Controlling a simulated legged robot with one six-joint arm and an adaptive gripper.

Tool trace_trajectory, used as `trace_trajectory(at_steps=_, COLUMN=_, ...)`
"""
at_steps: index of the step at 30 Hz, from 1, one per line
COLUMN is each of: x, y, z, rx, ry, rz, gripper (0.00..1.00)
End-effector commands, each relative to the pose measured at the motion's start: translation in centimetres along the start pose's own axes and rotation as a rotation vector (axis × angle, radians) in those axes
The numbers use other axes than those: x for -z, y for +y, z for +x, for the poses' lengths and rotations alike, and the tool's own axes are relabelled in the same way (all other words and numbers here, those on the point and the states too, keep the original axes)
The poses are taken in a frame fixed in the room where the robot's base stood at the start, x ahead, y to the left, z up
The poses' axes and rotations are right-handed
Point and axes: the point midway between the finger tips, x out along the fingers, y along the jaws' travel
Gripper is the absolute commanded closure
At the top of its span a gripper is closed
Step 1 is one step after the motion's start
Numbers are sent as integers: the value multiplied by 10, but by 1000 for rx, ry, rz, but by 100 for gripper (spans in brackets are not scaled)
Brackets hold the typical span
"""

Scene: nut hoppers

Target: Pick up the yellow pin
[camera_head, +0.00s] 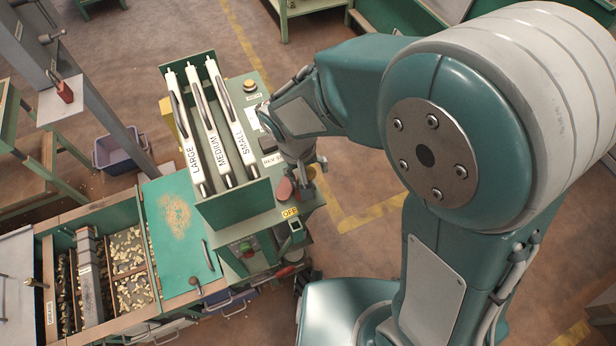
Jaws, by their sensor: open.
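My gripper (307,187) is open, above the right end of the green control stand and far to the right of that piece. Its fingers are small and partly hidden by my arm, and I see nothing held in them. A reddish round knob (284,189) shows just left of my gripper.
A green rack (238,208) holds white bars marked LARGE, MEDIUM and SMALL. Left of it are a green lid (160,250) with nut crumbs and an open hopper with nuts (130,262). A grey post (95,108) stands at upper left. Open floor lies behind.

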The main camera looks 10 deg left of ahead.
Motion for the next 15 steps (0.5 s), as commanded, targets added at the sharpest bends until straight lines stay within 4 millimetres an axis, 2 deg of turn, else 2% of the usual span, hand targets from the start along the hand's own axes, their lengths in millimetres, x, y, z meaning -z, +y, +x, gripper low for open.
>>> trace_trajectory(at_steps=8, x=0, y=0, z=5, rx=1, ry=1, rz=0, gripper=16)
trace_trajectory(at_steps=9, x=0, y=0, z=5, rx=1, ry=1, rz=0, gripper=25)
trace_trajectory(at_steps=11, x=0, y=0, z=5, rx=0, ry=1, rz=0, gripper=52)
trace_trajectory(at_steps=12, x=0, y=0, z=5, rx=0, ry=1, rz=0, gripper=70)
trace_trajectory(at_steps=14, x=0, y=0, z=5, rx=0, ry=1, rz=0, gripper=96)
trace_trajectory(at_steps=15, x=0, y=0, z=5, rx=0, ry=1, rz=0, gripper=100)
